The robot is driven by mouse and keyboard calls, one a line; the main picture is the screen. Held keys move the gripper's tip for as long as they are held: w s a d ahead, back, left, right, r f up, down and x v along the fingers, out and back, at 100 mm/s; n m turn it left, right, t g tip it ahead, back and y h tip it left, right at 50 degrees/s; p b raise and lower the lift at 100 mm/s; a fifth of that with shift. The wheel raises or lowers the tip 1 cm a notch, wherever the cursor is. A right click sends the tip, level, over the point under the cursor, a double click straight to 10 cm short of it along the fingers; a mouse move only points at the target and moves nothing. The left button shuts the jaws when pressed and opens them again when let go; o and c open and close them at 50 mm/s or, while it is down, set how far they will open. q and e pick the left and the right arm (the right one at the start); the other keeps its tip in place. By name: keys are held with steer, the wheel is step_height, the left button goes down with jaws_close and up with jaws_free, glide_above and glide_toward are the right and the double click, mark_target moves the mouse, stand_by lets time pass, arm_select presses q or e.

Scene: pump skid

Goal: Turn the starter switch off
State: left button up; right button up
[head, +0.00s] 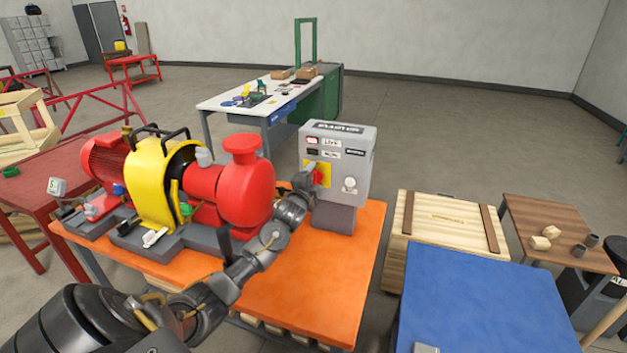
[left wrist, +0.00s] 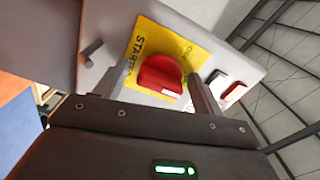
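The starter box (head: 355,150) is a grey box on a dark foot on the orange skid table. Its red rotary switch knob (head: 322,174) sits on a yellow plate on the front face, partly hidden by my left gripper (head: 308,185). In the left wrist view the red knob (left wrist: 161,76) lies between the fingertips of my left gripper (left wrist: 160,88). The fingers stand apart on either side of it, with a visible gap on the left side. The yellow plate (left wrist: 195,50) carries lettering, partly hidden by the knob. My right gripper is not in view.
The pump (head: 240,185) with its yellow guard (head: 150,180) stands left of my left arm on the orange table (head: 310,285). A blue tabletop (head: 480,300) and a wooden crate (head: 450,220) are to the right.

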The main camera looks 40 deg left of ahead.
arm_select(q)
steer(key=shift+s+d+f, duration=0.1)
steer(key=shift+s+d, duration=0.1)
steer(key=shift+s, duration=0.25)
steer(key=b+v, duration=0.3)
steer(key=v, duration=0.6)
steer(key=shift+s, duration=0.4)
steer(key=shift+d, duration=0.15)
